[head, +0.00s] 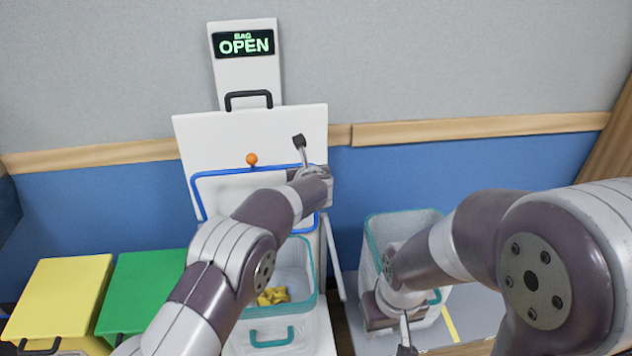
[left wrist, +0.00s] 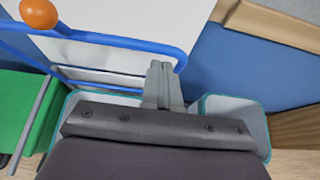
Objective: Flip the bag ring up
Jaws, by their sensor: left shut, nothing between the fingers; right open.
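The bag ring (head: 228,174) is a blue tube frame with an orange ball (head: 252,159) on its upper edge. It stands raised and tilted in front of the upright white lid (head: 190,135). In the left wrist view the ring (left wrist: 115,38) and ball (left wrist: 40,13) cross the upper left. My left gripper (head: 299,143) is shut and empty at the ring's upper right corner; its fingers (left wrist: 160,82) show near the tube's end, and contact is unclear. Part of the ring is hidden by my left arm. My right gripper (head: 405,338) is open, low at the right.
Below the ring is a clear teal-rimmed bin (head: 306,265) with yellow scraps (head: 272,297). A second clear bin (head: 405,222) stands right, beside my right arm. Yellow (head: 60,295) and green (head: 145,290) lidded bins are left. A sign reading "BAG OPEN" (head: 245,44) rises behind.

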